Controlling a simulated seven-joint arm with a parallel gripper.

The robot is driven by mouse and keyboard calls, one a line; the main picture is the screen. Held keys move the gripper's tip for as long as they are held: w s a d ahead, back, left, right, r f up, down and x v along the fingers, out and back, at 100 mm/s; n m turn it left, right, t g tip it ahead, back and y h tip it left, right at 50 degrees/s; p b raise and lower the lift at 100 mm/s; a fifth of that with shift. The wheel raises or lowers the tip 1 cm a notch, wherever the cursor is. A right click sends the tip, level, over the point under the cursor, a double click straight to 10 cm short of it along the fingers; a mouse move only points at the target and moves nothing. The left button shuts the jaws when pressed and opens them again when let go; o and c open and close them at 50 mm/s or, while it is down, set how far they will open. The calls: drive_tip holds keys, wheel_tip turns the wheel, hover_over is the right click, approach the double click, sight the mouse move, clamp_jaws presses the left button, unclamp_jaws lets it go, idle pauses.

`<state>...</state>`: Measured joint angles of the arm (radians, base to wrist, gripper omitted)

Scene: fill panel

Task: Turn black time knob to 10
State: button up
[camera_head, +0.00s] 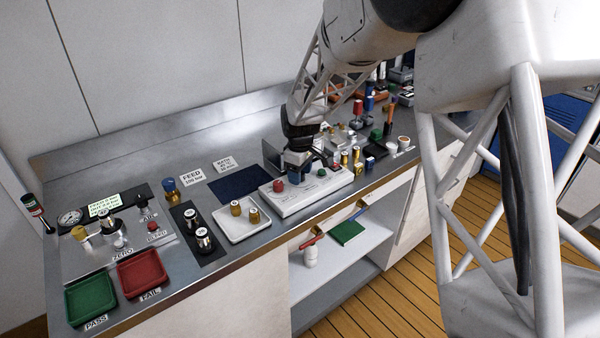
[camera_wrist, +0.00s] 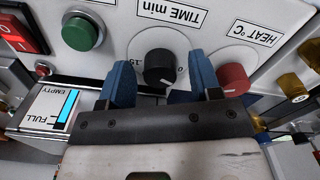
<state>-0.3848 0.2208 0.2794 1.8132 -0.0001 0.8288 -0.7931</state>
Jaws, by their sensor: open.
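The black time knob (camera_wrist: 159,68) is on a pale panel under the label "TIME min" (camera_wrist: 171,14), which appears upside down in the wrist view. Its white pointer mark faces down and to the right in that view. My gripper (camera_wrist: 160,82) is open, with one blue finger on each side of the knob and gaps between. In the head view my gripper (camera_head: 298,160) is over the white control box (camera_head: 306,196); the black knob cannot be made out there. Most dial numbers are hidden or too small to read.
A red heat knob (camera_wrist: 233,80) sits close beside the right finger. A green button (camera_wrist: 82,33) and a red switch (camera_wrist: 22,32) are to the left. A level gauge (camera_wrist: 60,107) marked FULL and EMPTY is below left.

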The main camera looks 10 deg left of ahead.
drive_tip(key=c, duration=0.9)
drive_tip(key=shift+c, duration=0.2)
drive_tip(key=shift+r+m, duration=0.1)
drive_tip(key=shift+m, duration=0.3)
drive_tip(key=m, duration=0.8)
drive_tip(key=shift+m, duration=0.3)
drive_tip(key=m, duration=0.4)
drive_tip(key=shift+m, duration=2.2)
